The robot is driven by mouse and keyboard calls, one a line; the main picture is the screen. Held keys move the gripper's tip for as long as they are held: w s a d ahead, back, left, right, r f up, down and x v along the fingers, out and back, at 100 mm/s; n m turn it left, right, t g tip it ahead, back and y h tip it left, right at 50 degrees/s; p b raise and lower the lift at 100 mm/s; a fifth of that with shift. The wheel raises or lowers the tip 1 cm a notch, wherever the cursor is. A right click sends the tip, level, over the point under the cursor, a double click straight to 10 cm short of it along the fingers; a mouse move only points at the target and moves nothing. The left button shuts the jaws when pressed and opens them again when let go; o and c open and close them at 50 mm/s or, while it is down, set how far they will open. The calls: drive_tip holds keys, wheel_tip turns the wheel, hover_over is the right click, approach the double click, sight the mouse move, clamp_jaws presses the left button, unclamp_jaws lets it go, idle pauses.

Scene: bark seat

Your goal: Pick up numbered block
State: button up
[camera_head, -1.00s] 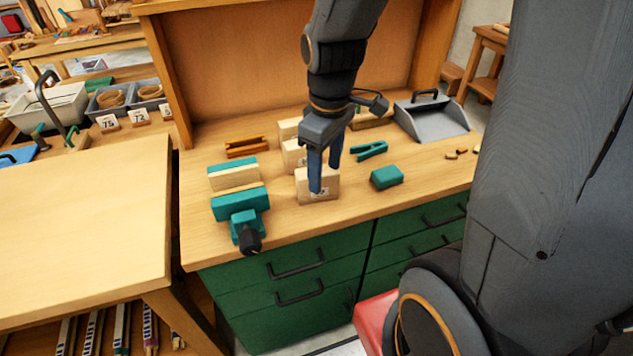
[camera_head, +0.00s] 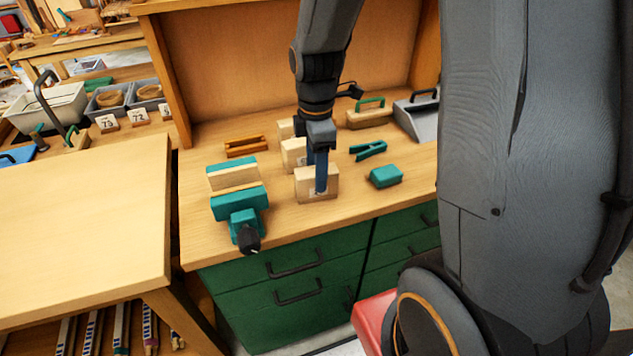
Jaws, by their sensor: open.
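A pale wooden block (camera_head: 303,186) with a white label stands nearest the front in a row on the workbench; its number is hidden behind a finger. My gripper (camera_head: 318,180) points down at this block, with a blue finger in front of its face. The other finger is mostly hidden, and I cannot tell whether either finger touches the block. A second pale block with a label (camera_head: 292,152) stands behind it, and a third pale block (camera_head: 285,128) is partly hidden farther back.
A teal vise (camera_head: 240,206) holding wood stands to the left. A teal block (camera_head: 385,176) and teal clamp (camera_head: 369,150) lie to the right. An orange-brown wooden piece (camera_head: 245,146), a green-handled brush (camera_head: 369,114) and a grey dustpan (camera_head: 420,118) sit behind.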

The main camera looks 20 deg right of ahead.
drive_tip(key=shift+f+p, duration=0.55)
drive_tip(key=shift+f, duration=1.55)
drive_tip(key=shift+c, duration=0.2)
drive_tip(key=c, duration=1.3)
drive_tip(key=shift+o, duration=0.2)
drive_tip(key=shift+r, duration=0.15)
